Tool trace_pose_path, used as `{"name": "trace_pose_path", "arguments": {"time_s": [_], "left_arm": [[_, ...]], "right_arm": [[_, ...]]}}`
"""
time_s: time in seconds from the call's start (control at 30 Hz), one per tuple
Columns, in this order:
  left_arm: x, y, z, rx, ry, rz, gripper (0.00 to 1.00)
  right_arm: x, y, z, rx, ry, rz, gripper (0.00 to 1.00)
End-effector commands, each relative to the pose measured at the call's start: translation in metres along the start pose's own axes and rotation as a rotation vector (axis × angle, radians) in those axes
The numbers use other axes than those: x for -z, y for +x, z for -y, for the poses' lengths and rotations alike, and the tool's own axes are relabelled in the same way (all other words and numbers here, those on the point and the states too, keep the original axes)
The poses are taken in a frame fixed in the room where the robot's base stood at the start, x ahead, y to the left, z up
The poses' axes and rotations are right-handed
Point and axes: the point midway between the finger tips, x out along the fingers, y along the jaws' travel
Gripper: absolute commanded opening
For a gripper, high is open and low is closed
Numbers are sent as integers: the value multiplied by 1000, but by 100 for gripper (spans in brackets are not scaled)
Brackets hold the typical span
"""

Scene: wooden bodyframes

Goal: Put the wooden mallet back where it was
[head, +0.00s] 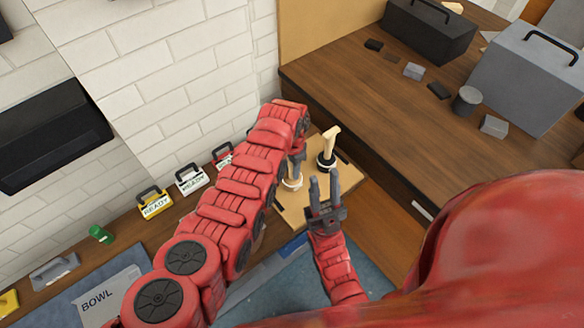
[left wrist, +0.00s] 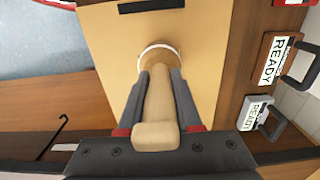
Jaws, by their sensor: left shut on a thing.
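My left gripper (left wrist: 158,82) points down at a light wooden board (head: 350,182) and is shut on the wooden mallet (left wrist: 156,130), a pale wooden piece between its fingers. The mallet's far end meets a white ring (left wrist: 146,48) on the board; I cannot tell how deep it sits. In the head view my left arm partly hides the left gripper (head: 296,158), with the white ring (head: 292,184) below it. A second pale wooden tool (head: 330,143) stands upright in a black ring (head: 326,164) to the right. My right gripper (head: 324,184) is open and empty in front of the board.
READY-labelled blocks in yellow (head: 154,204), white (head: 191,180) and red (head: 222,157) line the wall. A green item (head: 102,234) and a BOWL sheet (head: 112,297) lie further left. The desk at right holds a grey toolbox (head: 528,75), a black toolbox (head: 430,30) and small blocks.

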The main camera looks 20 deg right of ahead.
Motion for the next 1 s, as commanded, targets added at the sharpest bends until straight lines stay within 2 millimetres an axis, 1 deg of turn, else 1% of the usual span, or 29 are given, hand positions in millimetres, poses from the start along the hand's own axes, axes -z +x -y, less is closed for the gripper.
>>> {"name": "trace_pose_path", "arguments": {"time_s": [0.17,0.2,0.27,0.3,0.37,0.6,0.73,0.77,0.93,1.0], "left_arm": [[0,3,0,0,0,-1,0],[0,4,0,0,-1,-1,35],[0,2,0,1,0,-1,46],[0,2,0,0,0,-1,53],[0,2,0,0,0,-1,63],[0,2,0,0,0,-1,63],[0,-2,0,1,0,-1,63],[0,-2,0,1,0,-2,63],[1,-13,1,2,0,-2,63],[2,-22,2,4,0,-6,63]], "right_arm": [[-1,-4,0,0,0,0,33],[-1,-4,0,0,0,0,33],[0,-2,0,0,0,0,33],[0,-3,0,0,0,0,33],[0,-3,0,0,0,0,33],[0,-2,0,0,0,0,33],[0,2,0,0,0,0,33],[0,0,0,0,0,0,33],[0,-3,0,0,0,0,33],[-1,-4,0,0,0,0,33]]}}
